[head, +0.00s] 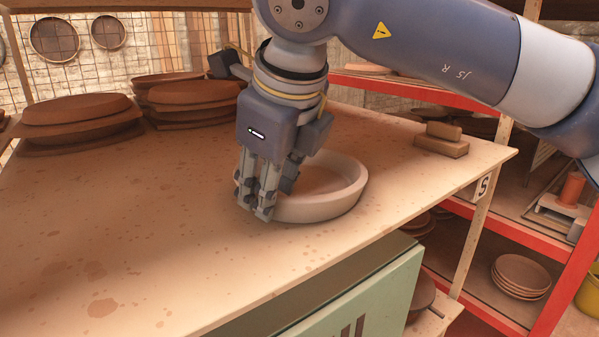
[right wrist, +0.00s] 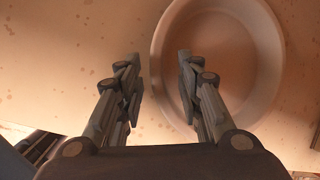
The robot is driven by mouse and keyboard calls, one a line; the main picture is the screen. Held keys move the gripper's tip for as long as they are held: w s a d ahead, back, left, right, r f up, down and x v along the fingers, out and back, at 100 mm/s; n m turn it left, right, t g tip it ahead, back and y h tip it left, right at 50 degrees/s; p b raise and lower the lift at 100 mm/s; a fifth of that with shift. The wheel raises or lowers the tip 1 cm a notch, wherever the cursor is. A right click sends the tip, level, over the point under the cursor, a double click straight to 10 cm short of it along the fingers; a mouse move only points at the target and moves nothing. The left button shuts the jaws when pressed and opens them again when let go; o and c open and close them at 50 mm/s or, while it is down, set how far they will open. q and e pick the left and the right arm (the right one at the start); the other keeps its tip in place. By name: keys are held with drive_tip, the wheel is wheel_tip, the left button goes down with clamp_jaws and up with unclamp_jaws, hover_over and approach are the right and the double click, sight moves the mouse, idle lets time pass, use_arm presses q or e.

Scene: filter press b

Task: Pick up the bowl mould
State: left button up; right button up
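The bowl mould (head: 322,203) is a pale, round, thick-walled ring shape standing on the table, hollow side up. In the right wrist view the bowl mould (right wrist: 262,55) fills the upper right. My right gripper (head: 258,210) is at its left side, pointing down. In the right wrist view my right gripper (right wrist: 160,75) is open, with one finger over the inside of the bowl and the other outside it. The rim's near-left wall lies between the fingers, apart from the left one. Whether the right finger touches the wall cannot be told. My left gripper is not in view.
The wooden table (head: 130,230) has wide free room at left and front. Stacked brown moulds (head: 80,120) stand at the back left. Small wooden blocks (head: 441,142) lie at the right. A red shelf (head: 500,229) stands beyond the right edge; a green cabinet (head: 370,295) is below.

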drive_tip(key=shift+w+f, duration=0.25)
drive_tip(key=shift+f, duration=0.25)
drive_tip(key=shift+a, duration=0.1)
clamp_jaws()
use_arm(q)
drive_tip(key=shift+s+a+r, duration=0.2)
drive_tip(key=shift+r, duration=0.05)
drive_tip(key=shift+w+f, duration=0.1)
use_arm(e)
drive_tip(key=shift+r, duration=0.15)
